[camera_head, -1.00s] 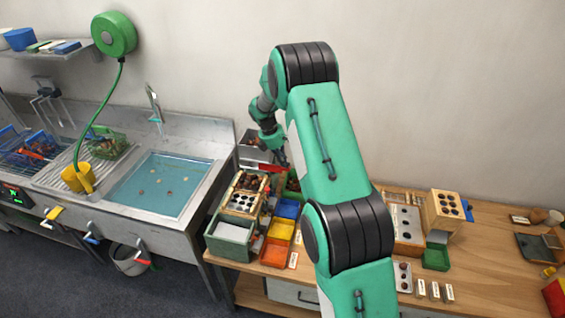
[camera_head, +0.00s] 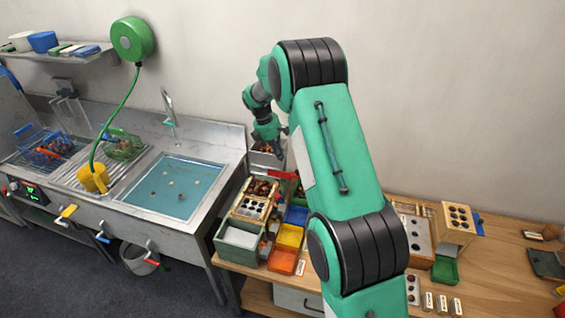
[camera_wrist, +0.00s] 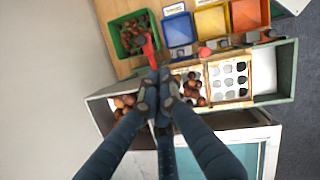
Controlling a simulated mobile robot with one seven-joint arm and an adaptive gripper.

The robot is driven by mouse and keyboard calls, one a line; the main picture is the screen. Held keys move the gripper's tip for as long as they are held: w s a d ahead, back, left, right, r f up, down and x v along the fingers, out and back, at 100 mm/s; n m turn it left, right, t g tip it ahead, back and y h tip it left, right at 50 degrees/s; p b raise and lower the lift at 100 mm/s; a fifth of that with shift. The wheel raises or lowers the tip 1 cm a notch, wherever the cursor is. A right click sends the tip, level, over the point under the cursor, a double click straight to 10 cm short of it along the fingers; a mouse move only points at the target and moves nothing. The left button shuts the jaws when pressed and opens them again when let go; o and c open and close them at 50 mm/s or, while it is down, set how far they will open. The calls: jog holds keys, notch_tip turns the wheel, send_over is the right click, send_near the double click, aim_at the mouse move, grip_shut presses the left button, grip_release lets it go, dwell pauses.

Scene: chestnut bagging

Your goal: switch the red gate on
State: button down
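A red flat piece, which looks like the red gate's handle (camera_wrist: 148,47), sticks out beside the long sorting box (camera_wrist: 284,82), near the green bin of chestnuts (camera_wrist: 125,49). It also shows as a red strip in the head view (camera_head: 284,174). My gripper (camera_wrist: 156,88) hangs over the chestnut end of the box, its fingertips close together just beside the red piece. I see nothing held between them. I cannot tell whether they touch the red piece. In the head view my gripper (camera_head: 274,146) is partly hidden behind my arm.
Blue (camera_wrist: 178,31), yellow (camera_wrist: 212,19) and orange (camera_wrist: 246,14) bins stand along the box. A small red knob (camera_wrist: 205,52) is near the holed plate (camera_wrist: 230,78). The sink (camera_head: 172,186) lies to the left in the head view. A wall (camera_head: 420,90) is behind.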

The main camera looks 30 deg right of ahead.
jog(key=shift+w+a+r, duration=0.1)
jog(key=shift+a+r, duration=0.15)
jog(key=shift+r, duration=0.45)
jog(key=w+a+p, duration=0.1)
jog(key=p, duration=0.2)
jog(key=shift+a, duration=0.3)
jog(key=shift+f, duration=0.2)
send_over(284, 173)
jog(key=s+a, duration=0.3)
notch_tip(284, 173, down, 9)
jog(key=shift+s+d+f, duration=0.15)
jog(key=shift+d+f, duration=0.05)
jog(key=shift+d, duration=0.4)
jog(key=shift+s+d+f, duration=0.1)
jog(key=shift+d+f, duration=0.05)
jog(key=shift+d, duration=0.5)
jog(key=shift+s+d+f, duration=0.15)
jog(key=shift+d+f, duration=0.05)
jog(key=shift+d, duration=0.4)
